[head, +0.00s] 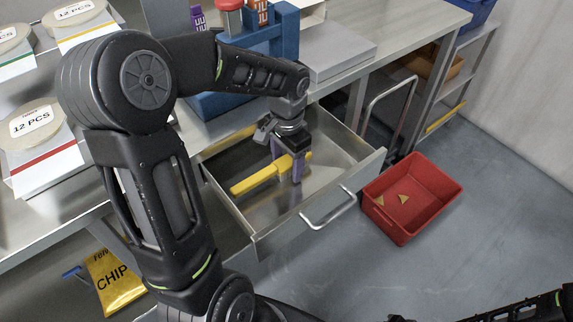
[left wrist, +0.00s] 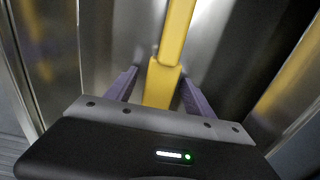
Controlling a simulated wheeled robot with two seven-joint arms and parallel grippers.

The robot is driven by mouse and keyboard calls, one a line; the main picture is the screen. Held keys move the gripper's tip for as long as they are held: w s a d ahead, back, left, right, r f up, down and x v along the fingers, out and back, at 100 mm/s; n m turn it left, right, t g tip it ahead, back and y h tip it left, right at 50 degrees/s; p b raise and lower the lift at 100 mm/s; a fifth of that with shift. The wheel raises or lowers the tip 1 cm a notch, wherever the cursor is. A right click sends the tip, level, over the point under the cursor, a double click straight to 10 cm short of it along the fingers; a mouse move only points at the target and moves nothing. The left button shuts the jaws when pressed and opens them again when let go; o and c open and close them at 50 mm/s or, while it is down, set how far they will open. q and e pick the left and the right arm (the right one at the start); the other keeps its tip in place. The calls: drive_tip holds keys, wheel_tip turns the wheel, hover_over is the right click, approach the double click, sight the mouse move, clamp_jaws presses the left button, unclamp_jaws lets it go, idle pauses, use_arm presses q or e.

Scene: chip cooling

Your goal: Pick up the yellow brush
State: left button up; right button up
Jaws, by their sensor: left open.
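The yellow brush (head: 262,177) lies in an open metal drawer (head: 232,205) under the steel counter. Its long handle points to the left in the head view. My left gripper (head: 296,172) reaches down into the drawer at the brush's right end. In the left wrist view the yellow brush (left wrist: 165,80) runs between the two purple fingers of my left gripper (left wrist: 155,92). The fingers stand apart, one on each side of it, with gaps showing. The fingers partly hide the brush in the head view. My right gripper cannot be made out.
A red bin (head: 413,197) with a few chip pieces stands on the floor right of the drawer. The drawer's handle (head: 329,207) faces the front. A blue device (head: 285,35) and a grey box (head: 335,50) stand on the counter above. A yellow chip bag (head: 112,283) shows at lower left.

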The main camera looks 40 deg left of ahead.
use_arm(q)
drive_tip(key=shift+c, duration=0.3)
clamp_jaws()
idle(0.7)
